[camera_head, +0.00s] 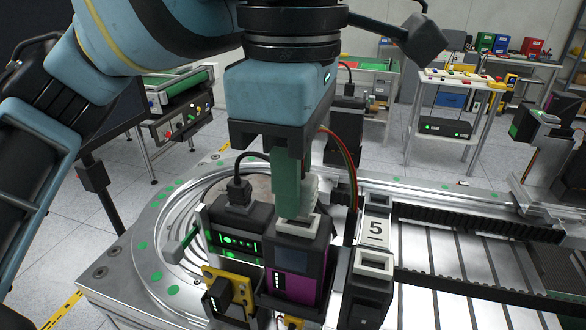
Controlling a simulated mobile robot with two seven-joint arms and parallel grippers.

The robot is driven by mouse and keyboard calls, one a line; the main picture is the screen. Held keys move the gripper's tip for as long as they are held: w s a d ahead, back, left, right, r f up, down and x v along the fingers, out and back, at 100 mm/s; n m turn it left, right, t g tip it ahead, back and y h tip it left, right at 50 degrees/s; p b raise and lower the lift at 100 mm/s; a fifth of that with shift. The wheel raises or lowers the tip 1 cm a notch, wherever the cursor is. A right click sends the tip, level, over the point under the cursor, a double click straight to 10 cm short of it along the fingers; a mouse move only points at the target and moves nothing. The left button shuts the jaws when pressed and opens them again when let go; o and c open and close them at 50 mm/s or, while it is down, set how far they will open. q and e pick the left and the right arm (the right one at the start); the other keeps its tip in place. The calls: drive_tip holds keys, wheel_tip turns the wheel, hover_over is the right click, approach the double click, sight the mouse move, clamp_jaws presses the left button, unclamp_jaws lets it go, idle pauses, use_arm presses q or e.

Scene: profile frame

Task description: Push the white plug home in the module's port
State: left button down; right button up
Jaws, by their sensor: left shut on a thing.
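My left gripper (295,196) reaches down from above with green fingers. It is shut on the white plug (311,190), a pale block partly hidden behind the near finger. The module (294,262) is a dark box with a small screen and a purple lower front, standing upright in the row on the fixture. The plug is right over the module's top, where a pale rim (299,226) shows around the fingertips. The port itself is hidden by the fingers, and how deep the plug sits cannot be told. My right gripper is not in view.
A green-lit module (233,240) with a black cable plug (238,190) stands close on the left, and a block marked 5 (376,229) on the right. Coloured wires (346,155) rise behind the fingers. A yellow bracket (228,288) is in front. A slotted metal bed (470,265) extends right.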

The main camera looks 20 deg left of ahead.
use_arm(q)
drive_tip(key=shift+f, duration=0.45)
drive_tip(key=shift+f, duration=0.35)
idle(0.4)
drive_tip(key=c, duration=1.4)
unclamp_jaws()
drive_tip(key=shift+o, duration=0.7)
